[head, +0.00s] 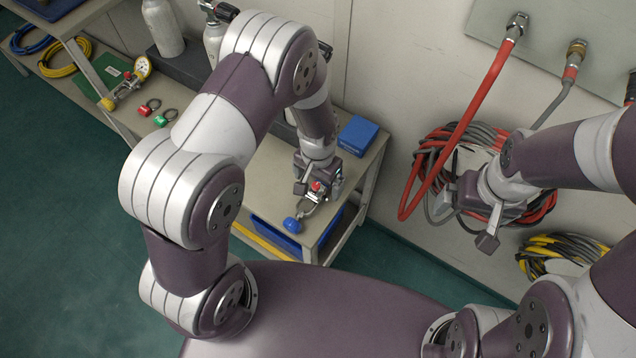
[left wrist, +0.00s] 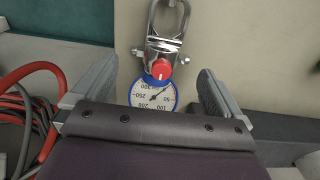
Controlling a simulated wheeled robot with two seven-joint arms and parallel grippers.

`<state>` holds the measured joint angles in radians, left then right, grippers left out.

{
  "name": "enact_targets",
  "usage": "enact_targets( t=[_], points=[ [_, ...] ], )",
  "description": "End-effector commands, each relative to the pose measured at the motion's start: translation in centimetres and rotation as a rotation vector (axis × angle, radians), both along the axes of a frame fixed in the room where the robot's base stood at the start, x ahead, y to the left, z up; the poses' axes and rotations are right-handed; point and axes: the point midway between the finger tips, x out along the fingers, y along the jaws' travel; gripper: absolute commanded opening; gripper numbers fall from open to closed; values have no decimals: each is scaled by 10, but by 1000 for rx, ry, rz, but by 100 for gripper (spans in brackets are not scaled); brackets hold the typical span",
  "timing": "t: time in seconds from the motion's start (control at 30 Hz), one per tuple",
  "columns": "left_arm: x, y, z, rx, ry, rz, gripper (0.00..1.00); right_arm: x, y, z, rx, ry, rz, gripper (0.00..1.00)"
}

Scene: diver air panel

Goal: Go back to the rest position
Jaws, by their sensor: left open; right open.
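My left gripper (head: 317,192) is open above the bench on the right. Its two fingers (left wrist: 154,88) stand apart on either side of a pressure gauge with a blue rim (left wrist: 153,103) and a red knob (left wrist: 160,70). A metal yoke (left wrist: 165,25) extends from the gauge. Whether the fingers touch the gauge is hidden. My right gripper (head: 468,222) is open and empty in front of the wall hoses.
Red and grey hoses (head: 433,165) hang on the wall at right, with a yellow-black coil (head: 562,250) lower. A blue box (head: 358,136) stands on the bench. Another gauge (head: 142,68) and red and green fittings (head: 149,107) lie left. The green floor (head: 60,230) is clear.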

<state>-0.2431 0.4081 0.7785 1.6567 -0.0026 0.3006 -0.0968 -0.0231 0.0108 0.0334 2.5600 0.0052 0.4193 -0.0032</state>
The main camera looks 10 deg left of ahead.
Motion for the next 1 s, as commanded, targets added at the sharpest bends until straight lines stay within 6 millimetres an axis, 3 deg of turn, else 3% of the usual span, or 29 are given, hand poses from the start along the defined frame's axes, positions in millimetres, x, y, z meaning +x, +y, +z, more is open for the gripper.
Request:
enact_targets(
  t=[0.03, 0.2, 0.4, 1.0],
  points=[
    [2, -1, 18, -1, -7, 0, 100, 0, 0, 5, 0, 0, 0, 100],
    [2, 0, 63, -1, -6, 0, 100, 0, 0, 10, 0, 0, 0, 100],
    [1, 0, 94, -1, -3, 0, 100, 0, 0, 13, 0, 0, 0, 100],
    [1, 0, 98, -1, -2, 0, 100, 0, 0, 13, 0, 0, 0, 100]
  ],
)
